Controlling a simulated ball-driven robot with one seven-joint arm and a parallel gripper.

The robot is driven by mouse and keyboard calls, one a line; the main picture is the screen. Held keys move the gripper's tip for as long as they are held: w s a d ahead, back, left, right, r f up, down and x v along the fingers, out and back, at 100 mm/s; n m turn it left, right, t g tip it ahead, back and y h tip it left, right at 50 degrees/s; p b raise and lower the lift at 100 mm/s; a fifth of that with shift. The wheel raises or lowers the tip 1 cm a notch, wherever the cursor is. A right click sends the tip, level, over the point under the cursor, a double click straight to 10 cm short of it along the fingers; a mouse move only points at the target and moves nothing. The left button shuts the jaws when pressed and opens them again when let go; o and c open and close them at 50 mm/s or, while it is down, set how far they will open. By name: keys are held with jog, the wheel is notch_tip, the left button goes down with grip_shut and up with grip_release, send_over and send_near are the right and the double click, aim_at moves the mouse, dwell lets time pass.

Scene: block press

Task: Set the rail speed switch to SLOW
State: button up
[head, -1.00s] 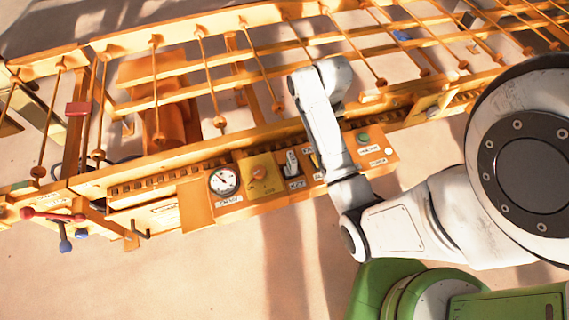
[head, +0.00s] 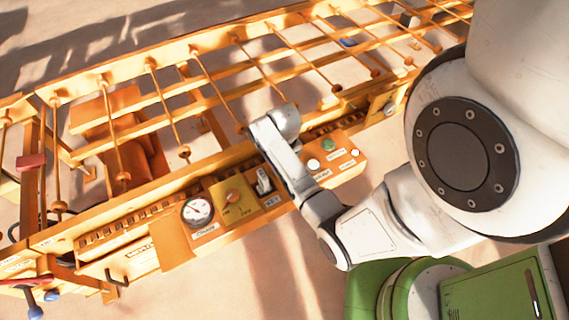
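An orange control panel (head: 172,247) runs along the front of the orange rail frame. It carries a round white dial gauge (head: 197,211), a yellow plate (head: 243,209) with an orange knob (head: 232,196), and a switch with a pale lever (head: 263,182) on a dark base. The labels are too small to read, so I cannot tell which control is the rail speed switch or its setting. My white arm reaches over the panel just right of the pale lever and hides part of the panel. No gripper fingers show.
Right of my arm the panel has a white button (head: 313,164) and a green button (head: 328,144). A red-handled lever with blue knobs (head: 34,297) sticks out at lower left. Thin rods cross the rail frame (head: 190,110). The floor in front is clear.

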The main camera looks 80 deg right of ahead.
jog(key=shift+c, duration=0.3)
grip_shut()
jog(key=shift+s+a+r+t+h+p, duration=0.1)
jog(key=shift+a+r+t+h+p, duration=0.25)
jog(key=shift+p, duration=0.4)
jog(key=shift+s+t+h+p, duration=0.2)
jog(key=shift+t+h+p, duration=0.35)
jog(key=shift+t+h, duration=0.3)
jog(key=shift+o, duration=0.3)
grip_release()
